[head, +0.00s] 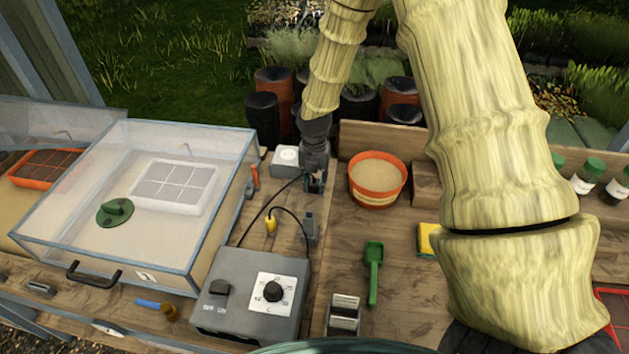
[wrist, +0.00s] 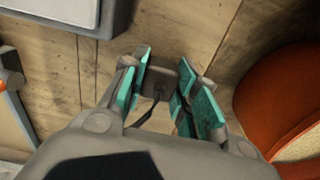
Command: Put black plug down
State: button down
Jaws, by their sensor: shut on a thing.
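My gripper (head: 315,184) points down over the wooden bench, right of the white socket box (head: 287,158). In the wrist view, its teal finger pads (wrist: 162,88) are closed around the dark plug (wrist: 162,76), with a black cable hanging from it. In the head view the fingers mostly hide the plug, and its cable (head: 268,200) runs to the grey control box (head: 252,290) with a dial. I cannot tell whether the plug touches the bench.
An orange-rimmed pot (head: 377,180) stands close right of my gripper. The clear propagator (head: 215,150) is to the left. A small grey item (head: 310,226), a green scoop (head: 374,272) and a yellow sponge (head: 427,240) are nearer. Bare wood shows between pot and scoop.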

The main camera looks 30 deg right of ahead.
aim_at(314, 181)
jog(key=shift+f, duration=0.15)
jog(key=c, duration=1.1)
grip_release()
notch_tip(314, 181, up, 13)
jog(key=b, duration=0.3)
